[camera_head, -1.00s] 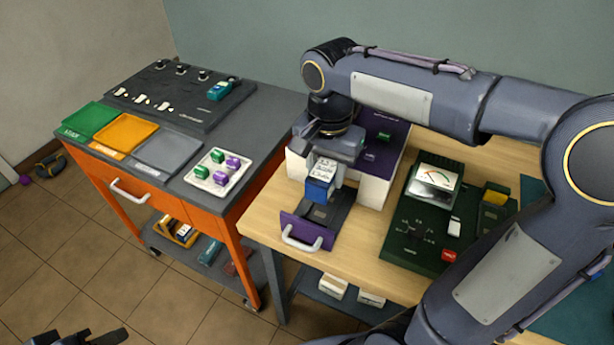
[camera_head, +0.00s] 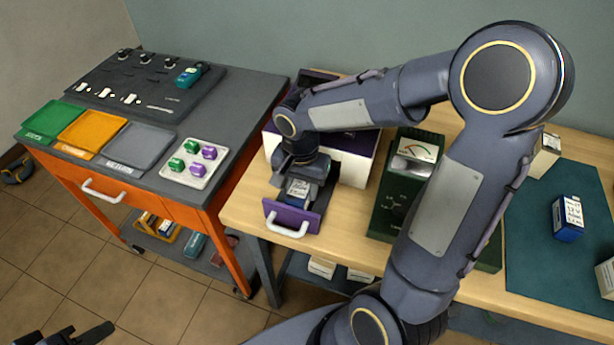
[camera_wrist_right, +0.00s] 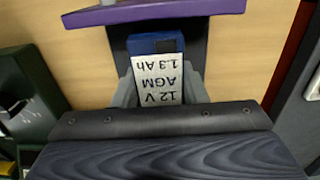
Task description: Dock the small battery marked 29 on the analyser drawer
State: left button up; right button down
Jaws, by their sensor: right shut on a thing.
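A small blue battery (camera_head: 299,187) with a white label sits low over the bed of the open analyser drawer (camera_head: 291,216). In the right wrist view the battery (camera_wrist_right: 157,80) reads "12 V AGM 1.3 Ah" upside down; I cannot make out a 29. My right gripper (camera_head: 300,180) is shut on it from above, with a grey finger on each side. I cannot tell whether the battery touches the bed. The purple-and-white analyser (camera_head: 350,153) stands behind, partly hidden by my right arm. My left gripper (camera_head: 70,336) shows only partly at the bottom left, away from the tables.
A dark green meter box (camera_head: 385,205) stands right of the drawer, partly behind my arm. Another blue battery (camera_head: 567,218) stands on the teal mat (camera_head: 530,250). An orange cart (camera_head: 190,215) with coloured trays stands at left, across a narrow gap.

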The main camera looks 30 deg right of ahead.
jog(key=w+d, duration=0.1)
jog(key=w+d+p, duration=0.1)
jog(key=d, duration=0.1)
jog(key=shift+w+f, duration=0.1)
jog(key=shift+w, duration=0.1)
jog(key=shift+s+a+f, duration=0.1)
jog(key=shift+a+f, duration=0.05)
jog(key=shift+f, duration=0.3)
jog(key=c, duration=0.9)
grip_release()
jog(key=shift+o, duration=0.2)
notch_tip(320, 180, up, 11)
jog(key=shift+r, duration=0.45)
jog(key=s+a+n+t+y, duration=0.2)
jog(key=s+n, duration=0.2)
jog(key=s, duration=0.4)
jog(key=s+a+n+t+y, duration=0.1)
jog(key=s+a+n+t, duration=0.1)
jog(key=s, duration=0.6)
jog(key=shift+s+f+n+t+y, duration=0.15)
jog(key=shift+s+n+t+y, duration=0.25)
jog(key=shift+n+t, duration=0.55)
